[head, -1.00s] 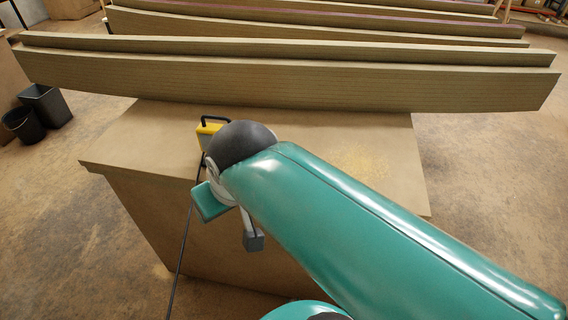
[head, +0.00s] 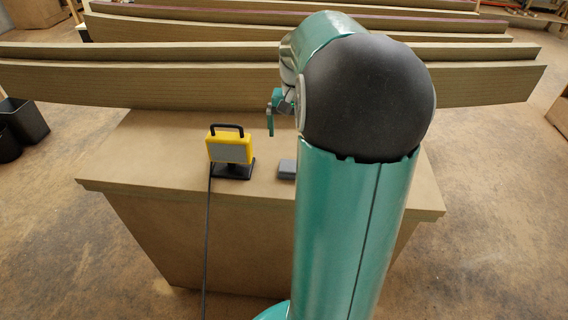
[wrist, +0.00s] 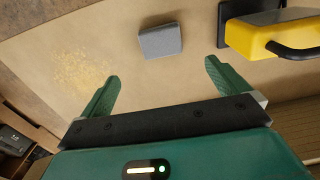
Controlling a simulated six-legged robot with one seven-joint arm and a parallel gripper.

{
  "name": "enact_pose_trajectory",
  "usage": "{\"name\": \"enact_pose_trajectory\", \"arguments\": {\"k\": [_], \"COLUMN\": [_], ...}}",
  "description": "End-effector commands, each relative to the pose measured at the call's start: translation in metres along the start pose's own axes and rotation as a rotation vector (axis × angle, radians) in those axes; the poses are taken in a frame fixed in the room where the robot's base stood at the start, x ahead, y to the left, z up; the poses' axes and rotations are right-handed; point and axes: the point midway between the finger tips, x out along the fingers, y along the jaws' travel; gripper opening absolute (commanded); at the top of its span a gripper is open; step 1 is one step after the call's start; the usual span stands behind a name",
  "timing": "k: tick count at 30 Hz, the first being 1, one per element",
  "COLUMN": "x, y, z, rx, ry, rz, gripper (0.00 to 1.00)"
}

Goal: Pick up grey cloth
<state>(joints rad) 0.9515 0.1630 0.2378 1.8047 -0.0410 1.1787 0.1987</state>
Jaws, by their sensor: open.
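The grey cloth (head: 287,169) looks like a small flat grey block lying on the brown table top. In the head view it is right of the yellow lamp, with its right side hidden by my arm. In the wrist view the grey cloth (wrist: 160,41) shows whole, beyond the fingertips and roughly centred between them. My gripper (wrist: 160,70) is open, its two green fingers apart with nothing between them. In the head view my gripper (head: 272,112) is mostly hidden behind my arm and appears above the table, apart from the cloth.
A yellow work lamp (head: 231,147) with a black handle and cable stands close left of the cloth; the lamp (wrist: 285,35) is near the right finger in the wrist view. Long curved wooden beams (head: 150,83) cross behind the table (head: 130,165). Sawdust (wrist: 80,75) lies left.

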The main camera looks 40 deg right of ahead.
Motion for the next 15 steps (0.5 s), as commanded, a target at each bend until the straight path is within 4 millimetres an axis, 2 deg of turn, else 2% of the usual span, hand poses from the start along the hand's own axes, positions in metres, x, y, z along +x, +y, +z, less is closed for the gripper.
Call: {"name": "enact_pose_trajectory", "arguments": {"k": [9,15], "x": [0.06,0.079], "y": [0.001,-0.001], "z": [0.002,0.001], "rx": [-0.003,-0.003], "ry": [-0.005,-0.001], "rz": [0.001,0.0], "gripper": [1.0,1.0]}}
